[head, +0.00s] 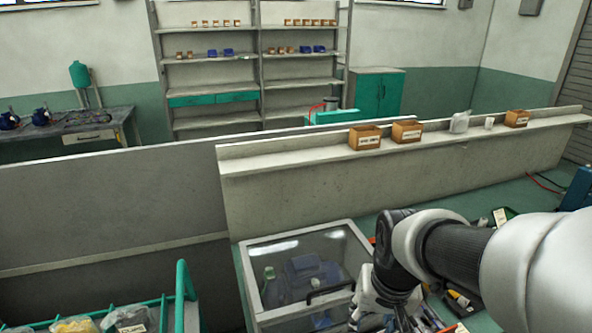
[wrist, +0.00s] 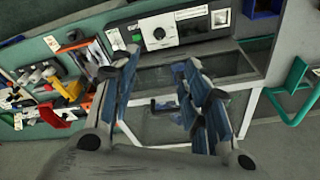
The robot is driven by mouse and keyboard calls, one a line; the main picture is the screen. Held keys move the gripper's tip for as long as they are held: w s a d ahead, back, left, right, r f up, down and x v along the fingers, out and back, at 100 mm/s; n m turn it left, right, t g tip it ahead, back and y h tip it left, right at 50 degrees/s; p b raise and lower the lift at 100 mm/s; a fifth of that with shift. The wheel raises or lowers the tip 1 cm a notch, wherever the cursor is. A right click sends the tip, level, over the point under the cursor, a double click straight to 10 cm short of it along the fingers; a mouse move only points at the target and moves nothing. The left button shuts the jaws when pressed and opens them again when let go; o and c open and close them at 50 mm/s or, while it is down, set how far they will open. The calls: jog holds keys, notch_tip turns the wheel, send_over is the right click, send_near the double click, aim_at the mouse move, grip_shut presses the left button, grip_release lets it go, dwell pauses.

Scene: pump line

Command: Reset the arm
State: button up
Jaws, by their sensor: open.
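My white and black arm reaches in from the right of the head view and bends down toward the bench. My gripper (head: 375,318) is at the lower middle of the head view, just right of a clear-lidded case, and partly hidden by the arm. In the wrist view my gripper (wrist: 168,85) shows its two blue-grey fingers spread apart with nothing between them. Beyond the fingers is the clear case (wrist: 150,128) with a dark handle. In the head view the clear case (head: 345,232) has its lid down over a blue pump-like object (head: 305,275).
A tool tray (wrist: 50,95) with several tools lies left in the wrist view, near a grey control panel (wrist: 170,32). In the head view, a green-railed cart (head: 183,285) stands lower left. A ledge (head: 300,160) with small boxes (head: 365,138) runs behind the bench.

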jog(key=s+r+n+t, duration=0.1)
jog(key=s+r, duration=0.2)
jog(key=s, duration=0.3)
jog(key=s+r+t, duration=0.1)
jog(key=s+r, duration=0.2)
jog(key=s, duration=0.4)
jog(key=shift+n, duration=0.4)
